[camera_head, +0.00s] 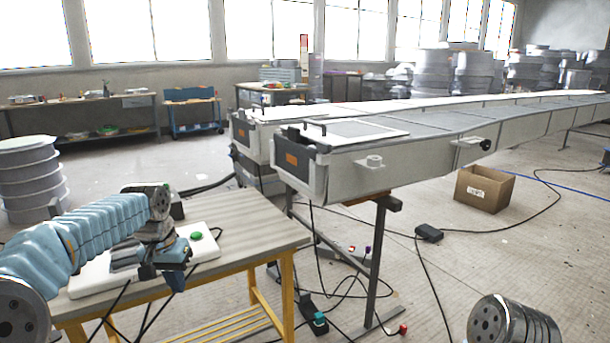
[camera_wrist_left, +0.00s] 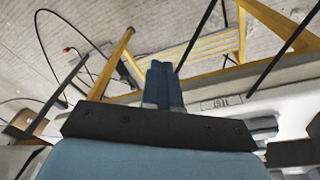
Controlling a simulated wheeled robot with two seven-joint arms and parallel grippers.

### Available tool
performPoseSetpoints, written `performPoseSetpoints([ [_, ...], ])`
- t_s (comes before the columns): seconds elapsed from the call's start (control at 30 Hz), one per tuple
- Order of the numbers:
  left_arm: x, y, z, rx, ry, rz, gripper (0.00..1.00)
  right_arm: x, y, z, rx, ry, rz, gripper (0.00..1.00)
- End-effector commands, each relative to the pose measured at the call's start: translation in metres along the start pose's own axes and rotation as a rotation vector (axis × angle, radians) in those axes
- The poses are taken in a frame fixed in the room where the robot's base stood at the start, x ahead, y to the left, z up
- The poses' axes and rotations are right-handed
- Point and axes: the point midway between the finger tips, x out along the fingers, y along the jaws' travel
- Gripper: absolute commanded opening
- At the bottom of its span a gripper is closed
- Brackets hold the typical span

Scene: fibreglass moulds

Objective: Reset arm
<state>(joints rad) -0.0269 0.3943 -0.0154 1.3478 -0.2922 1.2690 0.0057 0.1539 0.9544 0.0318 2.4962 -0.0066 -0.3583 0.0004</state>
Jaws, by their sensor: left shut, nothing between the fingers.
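My left arm comes in from the left over a small table (camera_head: 255,215) with a grey-brown top and yellow legs. My left gripper (camera_head: 175,280) points down by the table's front edge. In the left wrist view its two blue fingers (camera_wrist_left: 163,84) are together with nothing between them. A white panel with a green button (camera_head: 196,236) lies on the table behind the gripper and is partly hidden by my arm. My right gripper is not in view; only a rounded metal part of my right arm shows at the bottom right.
A long conveyor-like bench (camera_head: 350,172) runs from the middle to the back right. A cardboard box (camera_head: 484,190) stands on the floor. Black cables and a black floor box (camera_head: 429,233) lie to the right of the table. The table's right part is bare.

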Motion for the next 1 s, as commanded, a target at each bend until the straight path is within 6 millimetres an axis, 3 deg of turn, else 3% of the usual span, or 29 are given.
performPoseSetpoints([
  [0.17,0.083,0.026,0.005,0.026,-0.019,0.056,0.0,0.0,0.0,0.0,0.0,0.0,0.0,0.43],
  [0.27,0.148,0.048,0.021,0.031,-0.033,0.107,0.0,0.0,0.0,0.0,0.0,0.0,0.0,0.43],
  [0.4,0.239,0.084,0.066,0.011,-0.049,0.187,0.0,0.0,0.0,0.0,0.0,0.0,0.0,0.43],
  [0.47,0.274,0.099,0.093,-0.008,-0.057,0.219,0.0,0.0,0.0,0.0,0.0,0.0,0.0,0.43],
  [0.6,0.336,0.132,0.172,-0.076,-0.079,0.278,0.0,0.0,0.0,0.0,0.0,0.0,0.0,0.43],
  [0.7,0.361,0.149,0.227,-0.128,-0.091,0.3,0.0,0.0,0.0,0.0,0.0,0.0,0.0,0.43],
  [0.8,0.37,0.159,0.272,-0.173,-0.1,0.306,0.0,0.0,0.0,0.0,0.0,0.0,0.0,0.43],
  [0.9,0.373,0.164,0.299,-0.2,-0.103,0.305,0.0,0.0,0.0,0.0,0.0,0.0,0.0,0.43],
  [1.0,0.373,0.166,0.31,-0.213,-0.101,0.303,0.0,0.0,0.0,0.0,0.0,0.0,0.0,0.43],
])
